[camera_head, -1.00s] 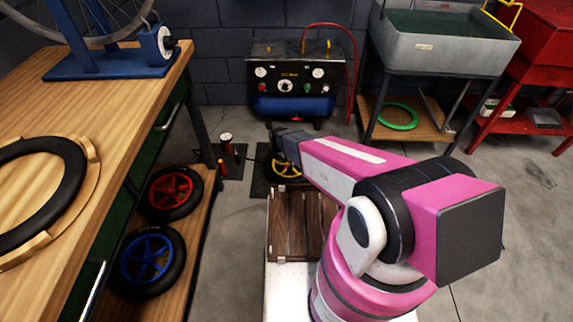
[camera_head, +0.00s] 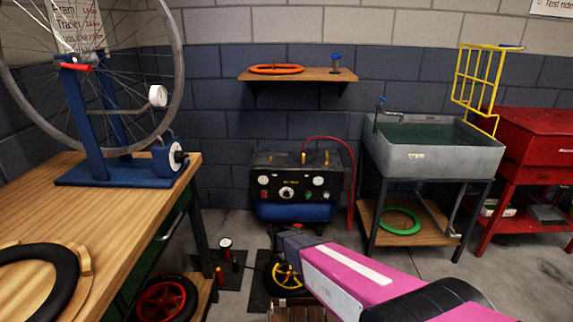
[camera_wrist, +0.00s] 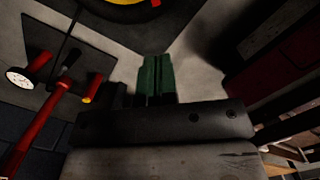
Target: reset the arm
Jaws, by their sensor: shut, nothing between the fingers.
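My arm reaches in from the lower right of the head view, with pink and white links. Its dark end points toward the floor in front of the compressor. In the wrist view my gripper (camera_wrist: 157,78) shows green fingers pressed together, with nothing between them. The fingertips are not clear in the head view. The gripper is above the floor, apart from the pump and the yellow-rimmed wheel.
A wooden bench (camera_head: 125,215) with a blue truing stand (camera_head: 100,130) is at left. A compressor (camera_head: 290,185) stands at the wall, with a floor pump (camera_head: 226,250) and yellow-rimmed wheel (camera_head: 285,277) before it. A sink (camera_head: 435,155) and red cabinet (camera_head: 540,145) are right.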

